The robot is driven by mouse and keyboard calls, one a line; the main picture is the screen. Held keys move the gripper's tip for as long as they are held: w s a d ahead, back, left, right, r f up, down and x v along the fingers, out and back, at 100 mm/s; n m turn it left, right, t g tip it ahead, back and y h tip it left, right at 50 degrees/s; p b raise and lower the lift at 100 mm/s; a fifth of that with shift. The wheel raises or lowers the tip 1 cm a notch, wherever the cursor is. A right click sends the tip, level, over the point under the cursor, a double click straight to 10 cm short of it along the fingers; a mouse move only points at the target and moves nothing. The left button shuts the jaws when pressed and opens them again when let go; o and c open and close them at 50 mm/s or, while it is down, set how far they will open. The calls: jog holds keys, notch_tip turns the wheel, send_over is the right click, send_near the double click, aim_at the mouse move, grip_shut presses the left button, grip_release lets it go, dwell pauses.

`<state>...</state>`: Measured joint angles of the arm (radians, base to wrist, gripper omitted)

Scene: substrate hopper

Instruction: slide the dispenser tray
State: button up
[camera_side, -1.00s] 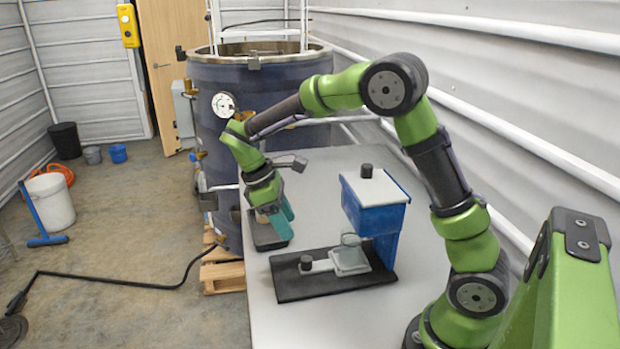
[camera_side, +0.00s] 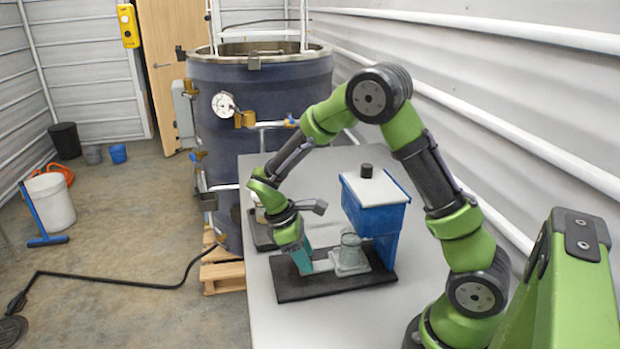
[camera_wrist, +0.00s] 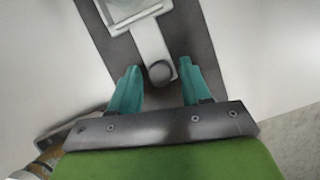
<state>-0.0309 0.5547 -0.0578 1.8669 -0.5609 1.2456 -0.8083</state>
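The dispenser tray (camera_side: 325,265) is a pale flat slide with a square plate, lying on a black base (camera_side: 325,288) below the blue hopper (camera_side: 375,218). A clear glass-like vessel (camera_side: 350,248) stands on its plate. My gripper (camera_side: 302,266) is lowered at the tray's outer end and hides its dark knob in the side view. In the wrist view, the knob (camera_wrist: 161,72) sits between the teal fingertips of my gripper (camera_wrist: 160,75), with a gap on both sides. The pale tray (camera_wrist: 148,38) runs away from it toward the top edge.
A dark shallow item (camera_side: 262,238) sits on the table behind my gripper, partly hidden. A large dark tank (camera_side: 262,110) with a gauge stands beyond the table. The front part of the table (camera_side: 310,328) is clear.

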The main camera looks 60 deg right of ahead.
aim_at(331, 264)
grip_shut()
jog(key=shift+s+d, duration=1.75)
jog(key=shift+d, duration=0.1)
jog(key=shift+o, duration=1.1)
grip_release()
jog(key=shift+w+a, duration=0.1)
jog(key=v, duration=1.6)
jog(key=shift+r, duration=0.45)
jog(key=shift+w, duration=0.1)
